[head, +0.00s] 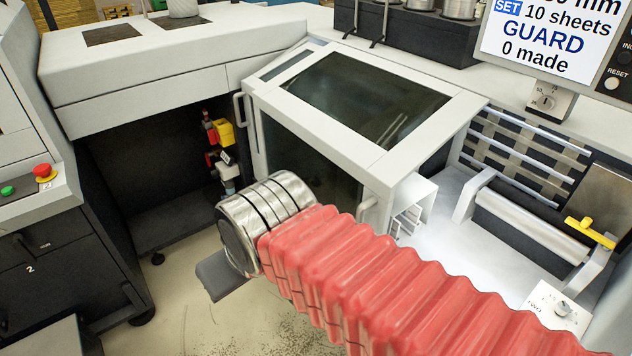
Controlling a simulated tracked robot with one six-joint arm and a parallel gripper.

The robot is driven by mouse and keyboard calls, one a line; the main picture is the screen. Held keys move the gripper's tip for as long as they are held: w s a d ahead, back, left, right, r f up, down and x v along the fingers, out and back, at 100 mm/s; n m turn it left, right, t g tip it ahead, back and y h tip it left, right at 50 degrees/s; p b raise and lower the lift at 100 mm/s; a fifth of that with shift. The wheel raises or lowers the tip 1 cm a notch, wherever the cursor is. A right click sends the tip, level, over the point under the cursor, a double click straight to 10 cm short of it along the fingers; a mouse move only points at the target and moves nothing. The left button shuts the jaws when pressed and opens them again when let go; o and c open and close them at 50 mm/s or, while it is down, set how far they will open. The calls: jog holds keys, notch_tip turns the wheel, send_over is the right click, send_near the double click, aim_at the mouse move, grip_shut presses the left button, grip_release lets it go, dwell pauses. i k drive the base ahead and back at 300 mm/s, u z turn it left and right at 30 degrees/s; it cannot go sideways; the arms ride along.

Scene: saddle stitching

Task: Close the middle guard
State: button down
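A white-framed guard with dark windows (370,97) stands in the middle of the machine, with a sloping top pane and a dark front pane below. It has a handle (240,108) at its left side and another (367,212) at its lower right front edge. I cannot tell for sure how far it stands open. My arm, in a red bellows sleeve with a metal wrist, reaches across in front of it. Of my gripper, a grey part (224,276) shows beyond the wrist, low in front of the guard. Its fingertips are hidden, and no contact with the guard shows.
A display (550,35) reads "GUARD" and "0 made". Right of the guard is a lit bay with a roller (525,222) and a yellow lever (590,232). A dark recess with a yellow-and-red fitting (222,132) lies left. A control panel (44,173) stands at far left. Floor shows below.

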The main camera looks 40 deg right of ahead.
aim_at(334, 121)
jog(key=u, duration=0.2)
jog(key=i, duration=0.85)
jog(key=u, duration=0.05)
